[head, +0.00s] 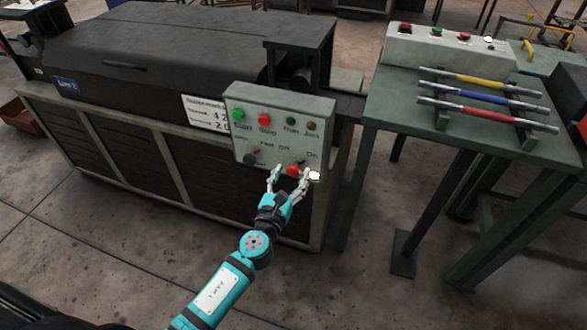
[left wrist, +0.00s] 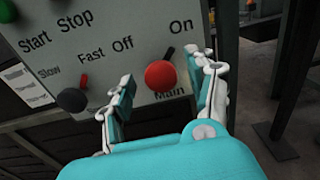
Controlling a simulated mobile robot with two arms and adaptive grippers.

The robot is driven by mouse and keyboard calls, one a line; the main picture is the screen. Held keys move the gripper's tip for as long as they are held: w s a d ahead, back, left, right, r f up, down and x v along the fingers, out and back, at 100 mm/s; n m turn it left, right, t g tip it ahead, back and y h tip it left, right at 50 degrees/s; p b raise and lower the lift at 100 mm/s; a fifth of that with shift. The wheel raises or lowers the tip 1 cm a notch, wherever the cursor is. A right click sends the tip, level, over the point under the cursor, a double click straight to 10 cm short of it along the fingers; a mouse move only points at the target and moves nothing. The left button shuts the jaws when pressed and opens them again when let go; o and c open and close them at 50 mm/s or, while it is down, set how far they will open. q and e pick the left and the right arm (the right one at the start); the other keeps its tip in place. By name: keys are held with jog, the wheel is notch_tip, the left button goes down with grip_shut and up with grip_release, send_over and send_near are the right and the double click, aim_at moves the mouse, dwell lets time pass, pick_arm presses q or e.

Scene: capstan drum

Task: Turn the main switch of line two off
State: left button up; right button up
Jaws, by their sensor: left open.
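The main switch is a red round knob (head: 293,170) low on the grey control panel (head: 280,105); it also shows in the left wrist view (left wrist: 160,75). My right gripper is out of view.
A black speed knob (left wrist: 72,100) sits left of the main switch. Green Start (head: 238,115) and red Stop (head: 264,119) buttons are above. A blue line sign (head: 67,84) is on the machine; its number is hard to read. A green table (head: 390,120) stands right.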

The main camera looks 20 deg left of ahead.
pick_arm(q)
jog(key=shift+w, duration=1.05)
jog(key=c, duration=1.2)
jog(key=shift+o, duration=0.2)
